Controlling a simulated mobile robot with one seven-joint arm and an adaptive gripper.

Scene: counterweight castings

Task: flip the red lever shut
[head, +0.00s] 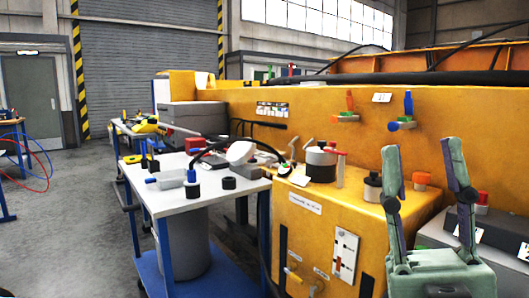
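An orange-red lever (350,101) stands upright on a small grey valve body (347,118) on the side of the yellow machine (300,112); I take it to be the red lever. My gripper (421,153) is pale green with dark joints, at the lower right in the foreground. Its two fingers point up and are wide apart, with nothing between them. It is apart from both levers.
The yellow ledge below the levers holds a grey-and-black canister (321,163), a red-topped tube (341,168), a dark bottle (373,187) and an orange block (422,181). A white-topped cart (205,200) with loose parts stands left. Open floor (75,220) lies further left.

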